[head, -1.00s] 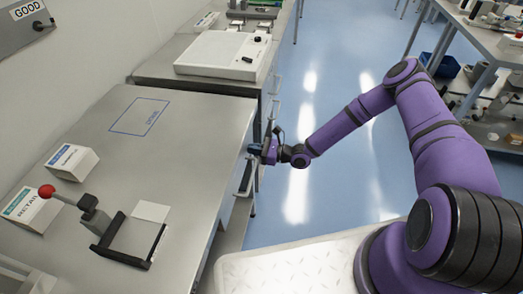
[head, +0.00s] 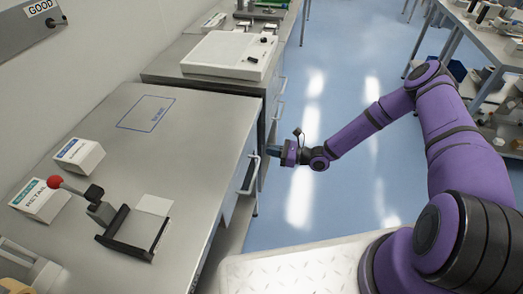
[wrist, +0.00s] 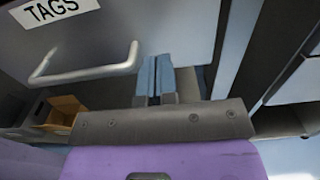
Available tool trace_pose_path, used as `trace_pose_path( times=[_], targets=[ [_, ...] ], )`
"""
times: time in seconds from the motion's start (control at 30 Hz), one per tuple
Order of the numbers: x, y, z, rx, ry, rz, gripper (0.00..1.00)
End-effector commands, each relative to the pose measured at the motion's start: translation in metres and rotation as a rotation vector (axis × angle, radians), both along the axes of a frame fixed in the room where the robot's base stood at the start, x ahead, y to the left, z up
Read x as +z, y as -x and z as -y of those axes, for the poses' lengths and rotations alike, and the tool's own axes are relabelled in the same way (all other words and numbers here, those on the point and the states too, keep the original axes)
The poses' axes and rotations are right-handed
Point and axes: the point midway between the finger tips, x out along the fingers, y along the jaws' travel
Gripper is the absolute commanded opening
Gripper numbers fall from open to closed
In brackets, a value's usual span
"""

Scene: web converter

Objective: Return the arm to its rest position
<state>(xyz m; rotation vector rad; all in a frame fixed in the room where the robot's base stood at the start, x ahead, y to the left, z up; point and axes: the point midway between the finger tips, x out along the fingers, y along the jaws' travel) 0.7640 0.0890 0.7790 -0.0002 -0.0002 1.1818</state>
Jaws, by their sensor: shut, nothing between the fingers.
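My gripper (head: 272,151) is at the end of my purple arm, beside the front face of the metal bench, over the gap between bench and floor aisle. In the wrist view its two blue fingers (wrist: 156,76) are side by side and shut, with nothing between them. In the wrist view the fingers point toward a grey drawer front marked TAGS (wrist: 130,28). The drawer's bar handle (wrist: 85,70) is left of the fingers. I cannot tell the exact distance to it.
The metal bench (head: 200,130) holds boxes, a red-knobbed lever press (head: 100,212) and a blue outlined area. A second bench behind carries a white flat device (head: 228,55). The blue floor (head: 340,190) is open right of the benches. In the wrist view a brown box (wrist: 68,105) shows low left.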

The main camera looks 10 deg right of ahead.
Motion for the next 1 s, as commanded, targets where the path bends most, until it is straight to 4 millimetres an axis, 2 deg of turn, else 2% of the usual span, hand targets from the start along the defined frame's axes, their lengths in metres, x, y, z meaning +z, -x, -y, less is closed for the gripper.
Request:
trace_pose_path(
  times=[0.03,0.2,0.4,0.77,0.87,1.0],
  targets=[
    [0.0,0.003,0.011,-0.004,0.0,0.0,0.0],
    [0.0,0.016,0.042,-0.003,0.001,0.001,0.0],
    [0.0,0.026,0.065,-0.001,0.001,0.0,0.0],
    [0.002,0.03,0.074,0.006,0.005,0.005,0.0],
    [0.012,0.029,0.075,0.037,0.031,0.03,0.0],
    [0.042,0.029,0.079,0.13,0.104,0.097,0.0]
  ],
)
